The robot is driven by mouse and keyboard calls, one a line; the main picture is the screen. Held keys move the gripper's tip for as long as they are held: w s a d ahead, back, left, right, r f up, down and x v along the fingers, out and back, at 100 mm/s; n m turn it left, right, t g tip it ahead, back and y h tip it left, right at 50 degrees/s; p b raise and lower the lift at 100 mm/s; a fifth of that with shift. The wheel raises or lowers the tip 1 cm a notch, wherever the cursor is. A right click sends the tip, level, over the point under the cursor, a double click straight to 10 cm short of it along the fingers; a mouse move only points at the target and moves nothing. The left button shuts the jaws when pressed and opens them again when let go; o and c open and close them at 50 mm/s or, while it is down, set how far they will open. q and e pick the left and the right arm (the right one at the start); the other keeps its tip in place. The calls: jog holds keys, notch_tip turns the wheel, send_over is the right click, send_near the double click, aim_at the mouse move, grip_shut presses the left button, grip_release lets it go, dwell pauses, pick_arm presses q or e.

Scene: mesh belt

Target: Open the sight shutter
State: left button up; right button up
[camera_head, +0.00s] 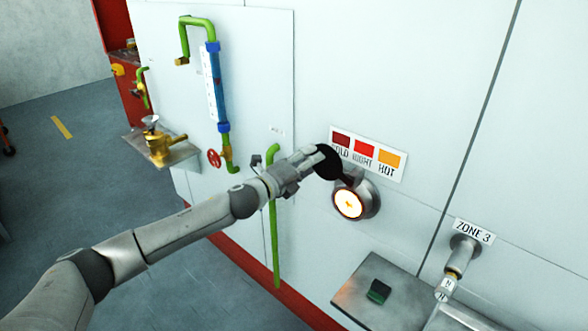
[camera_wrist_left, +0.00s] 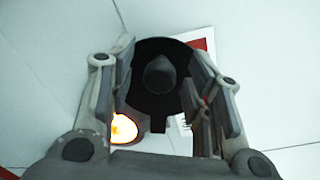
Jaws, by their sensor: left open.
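The sight shutter is a black disc (camera_head: 329,164) with a dark arm running down to the sight port (camera_head: 348,204). The port glows orange-white inside its metal ring and shows uncovered, with the disc up and to its left. My left gripper (camera_head: 314,160) is at the disc, its fingers pointing at the disc's face. In the left wrist view the disc (camera_wrist_left: 185,101) and its dark round knob (camera_wrist_left: 160,74) show between the open fingers. Whether a finger touches the knob cannot be told. The glowing port also shows there at lower left (camera_wrist_left: 124,128). My right gripper is out of view.
A colour chart (camera_head: 364,153) is on the wall beside the disc. A green pipe (camera_head: 275,240) runs behind my left wrist. A metal shelf (camera_head: 405,303) with a dark green block and a Zone 3 fitting (camera_head: 457,262) are at lower right.

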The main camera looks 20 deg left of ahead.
pick_arm(q)
jog(key=v, duration=1.1)
jog(key=shift+s, duration=0.25)
jog(key=shift+a, duration=0.1)
